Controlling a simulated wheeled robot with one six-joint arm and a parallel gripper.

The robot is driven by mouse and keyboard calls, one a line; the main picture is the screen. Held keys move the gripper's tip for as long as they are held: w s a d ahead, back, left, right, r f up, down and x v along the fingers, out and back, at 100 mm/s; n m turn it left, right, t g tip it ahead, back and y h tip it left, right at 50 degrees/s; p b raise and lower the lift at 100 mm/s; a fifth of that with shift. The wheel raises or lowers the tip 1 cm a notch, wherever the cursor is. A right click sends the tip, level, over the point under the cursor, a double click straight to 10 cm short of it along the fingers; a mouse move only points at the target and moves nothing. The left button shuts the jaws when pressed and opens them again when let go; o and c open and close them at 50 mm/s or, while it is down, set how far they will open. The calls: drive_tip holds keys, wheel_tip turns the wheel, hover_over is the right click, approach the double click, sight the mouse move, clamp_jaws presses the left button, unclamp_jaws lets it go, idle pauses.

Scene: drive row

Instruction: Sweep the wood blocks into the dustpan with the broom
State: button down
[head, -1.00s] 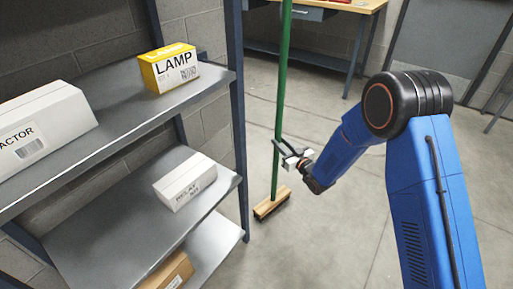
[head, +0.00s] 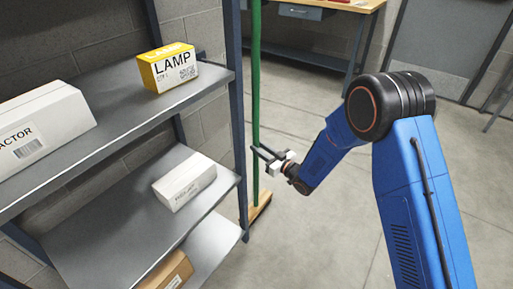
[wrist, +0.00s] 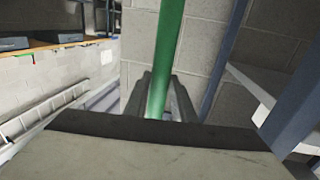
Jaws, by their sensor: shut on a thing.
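The broom has a green handle (head: 256,90) and a wooden head (head: 259,208) low by the floor, partly hidden behind the shelf post. It stands nearly upright just right of the shelf. My gripper (head: 262,153) is shut on the green handle, at its lower part. In the wrist view the handle (wrist: 166,60) rises between the two dark fingers (wrist: 158,100). No wood blocks and no dustpan are seen in these views.
A metal shelf (head: 100,120) on the left holds a yellow lamp box (head: 168,68) and white boxes (head: 185,182). Its blue post (head: 237,120) is close to the broom. A workbench (head: 320,42) stands at the back. The floor (head: 330,235) right of the broom is clear.

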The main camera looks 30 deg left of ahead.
drive_tip(key=w+r+v, duration=0.1)
drive_tip(key=w+v, duration=0.1)
drive_tip(key=v, duration=1.1)
drive_tip(key=shift+w+d+r, duration=0.25)
drive_tip(key=shift+d+r, duration=0.05)
drive_tip(key=shift+d, duration=0.4)
idle(1.1)
